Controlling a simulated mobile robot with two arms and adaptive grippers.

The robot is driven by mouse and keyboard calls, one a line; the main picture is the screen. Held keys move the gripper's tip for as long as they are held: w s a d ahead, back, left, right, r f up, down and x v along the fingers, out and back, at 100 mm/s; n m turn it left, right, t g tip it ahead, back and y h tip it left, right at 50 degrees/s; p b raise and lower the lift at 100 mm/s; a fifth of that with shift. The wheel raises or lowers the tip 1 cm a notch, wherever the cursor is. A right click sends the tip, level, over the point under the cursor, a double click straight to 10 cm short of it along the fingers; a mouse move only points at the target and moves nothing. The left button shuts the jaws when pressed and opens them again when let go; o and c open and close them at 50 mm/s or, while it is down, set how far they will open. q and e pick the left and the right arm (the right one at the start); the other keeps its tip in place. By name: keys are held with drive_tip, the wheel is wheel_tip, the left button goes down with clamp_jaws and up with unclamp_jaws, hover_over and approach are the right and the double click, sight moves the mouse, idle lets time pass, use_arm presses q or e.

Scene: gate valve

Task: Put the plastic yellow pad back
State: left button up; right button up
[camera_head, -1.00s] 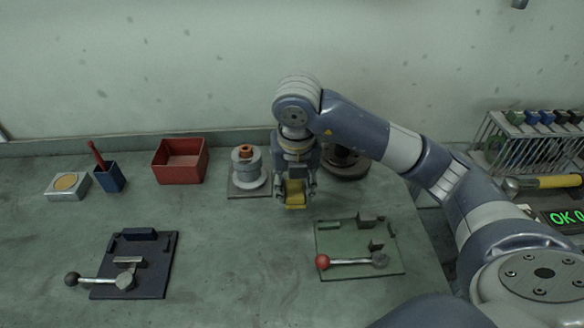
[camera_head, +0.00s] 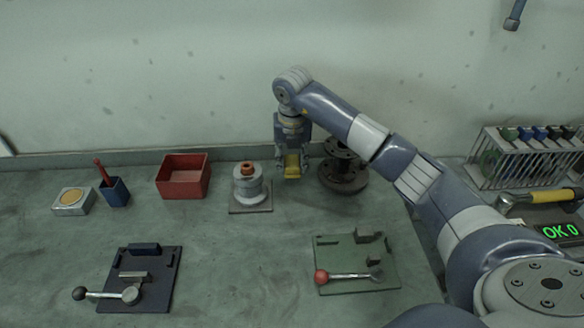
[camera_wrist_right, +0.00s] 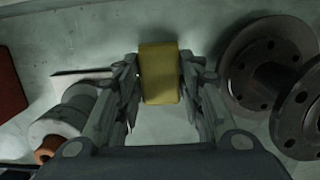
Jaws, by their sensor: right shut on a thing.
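The yellow pad (camera_head: 292,165) is held between the fingers of my right gripper (camera_head: 292,170), above the back part of the bench. It also shows in the right wrist view (camera_wrist_right: 160,73), with the fingers of my right gripper (camera_wrist_right: 160,85) on both its sides. The right gripper points down between the grey stepped part with an orange top (camera_head: 248,185) and the dark flanged spool (camera_head: 343,172). Whether the pad touches the bench is hard to tell. My left gripper is not in view.
A red bin (camera_head: 183,184), a blue cup with a red-handled tool (camera_head: 115,192) and a box with a round yellow top (camera_head: 73,202) stand at the left. A dark fixture (camera_head: 150,262) and a green fixture (camera_head: 335,284) lie in front. A rack (camera_head: 500,165) stands right.

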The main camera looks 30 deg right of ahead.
sight(292, 163)
wheel_tip(292, 163, down, 3)
drive_tip(key=shift+s+p, duration=0.1)
drive_tip(key=shift+p, duration=0.55)
drive_tip(key=shift+f, duration=0.2)
drive_tip(key=shift+f, duration=0.1)
drive_tip(key=o, duration=1)
drive_tip(key=shift+r, duration=0.25)
drive_tip(key=r, duration=0.3)
drive_tip(key=s+r+b, duration=0.1)
drive_tip(key=r, duration=0.3)
drive_tip(key=r+b, duration=0.1)
drive_tip(key=r, duration=0.2)
drive_tip(key=shift+s+a+r, duration=0.15)
drive_tip(key=shift+a+r, duration=0.05)
drive_tip(key=shift+a, duration=0.2)
drive_tip(key=shift+s+r, duration=0.15)
drive_tip(key=shift+r, duration=0.45)
